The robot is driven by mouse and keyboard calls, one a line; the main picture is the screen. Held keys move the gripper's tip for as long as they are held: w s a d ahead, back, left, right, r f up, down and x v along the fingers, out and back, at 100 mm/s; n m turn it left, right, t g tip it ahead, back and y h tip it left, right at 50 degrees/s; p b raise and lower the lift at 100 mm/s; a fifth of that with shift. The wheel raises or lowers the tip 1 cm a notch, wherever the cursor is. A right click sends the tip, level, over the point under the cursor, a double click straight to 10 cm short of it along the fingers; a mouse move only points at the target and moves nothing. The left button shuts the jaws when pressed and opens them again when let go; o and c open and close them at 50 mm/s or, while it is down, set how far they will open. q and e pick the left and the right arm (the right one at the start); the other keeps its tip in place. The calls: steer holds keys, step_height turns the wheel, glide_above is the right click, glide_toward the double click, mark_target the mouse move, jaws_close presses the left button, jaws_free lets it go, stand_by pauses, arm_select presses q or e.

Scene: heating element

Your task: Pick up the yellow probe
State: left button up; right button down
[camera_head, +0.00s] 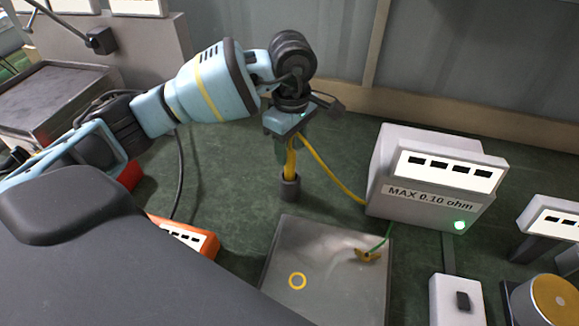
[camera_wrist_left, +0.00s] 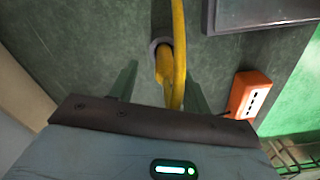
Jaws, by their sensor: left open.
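The yellow probe (camera_head: 290,163) stands upright in a dark round holder (camera_head: 289,187) on the green work surface. Its yellow cable (camera_head: 335,180) runs to the white meter box. My left gripper (camera_head: 286,145) is right above the holder and points down, with the probe's upper part at its fingers. In the left wrist view the probe (camera_wrist_left: 163,68) lies between the two spread fingers (camera_wrist_left: 158,82), closer to the left one in the picture at its top, and I see no clear contact. The probe's top is hidden by the gripper. My right gripper is not in view.
The white meter box (camera_head: 418,201) marked "MAX 0.10 ohm" stands to the right with a green light. A grey plate (camera_head: 330,255) with a yellow ring and a clip on a green wire lies in front. An orange box (camera_head: 195,238) is at the left. A wall is behind.

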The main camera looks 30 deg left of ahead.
mark_target(289, 164)
arm_select(q)
steer(key=shift+s+f, duration=0.15)
steer(key=shift+f, duration=0.3)
steer(key=f, duration=0.3)
steer(key=shift+s+f+p, duration=0.2)
steer(key=shift+p, duration=0.15)
steer(key=shift+f, duration=0.45)
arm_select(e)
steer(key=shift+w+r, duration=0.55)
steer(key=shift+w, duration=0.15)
arm_select(q)
jaws_close()
steer(key=shift+r, duration=5.05)
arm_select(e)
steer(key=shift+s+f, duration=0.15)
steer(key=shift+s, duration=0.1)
